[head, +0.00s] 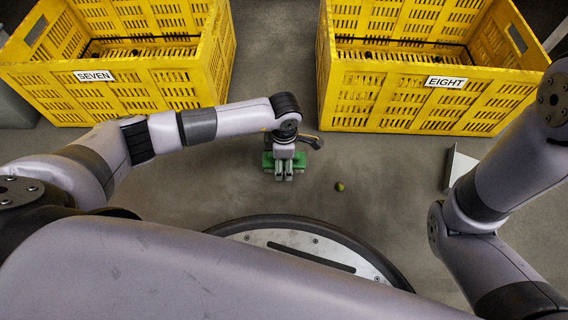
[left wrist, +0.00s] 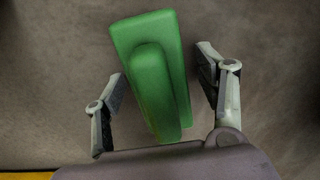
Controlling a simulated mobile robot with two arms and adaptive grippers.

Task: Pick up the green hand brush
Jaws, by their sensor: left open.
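The green hand brush (head: 268,161) lies on the grey floor in front of the crates, partly hidden by my left gripper (head: 284,176) in the head view. In the left wrist view the brush (left wrist: 177,62) shows as a green block with a raised green handle part, slightly tilted. My left gripper (left wrist: 160,92) is open above it, with one finger on each side of the brush's near part. Gaps show between both fingers and the brush. Only links of my right arm show at the right of the head view; its gripper is out of view.
Yellow crates marked SEVEN (head: 130,92) and EIGHT (head: 400,97) stand behind the brush, with a gap between them. A small green round object (head: 339,186) lies right of the brush. A pale angled plate (head: 459,166) stands further right. The floor around the brush is otherwise clear.

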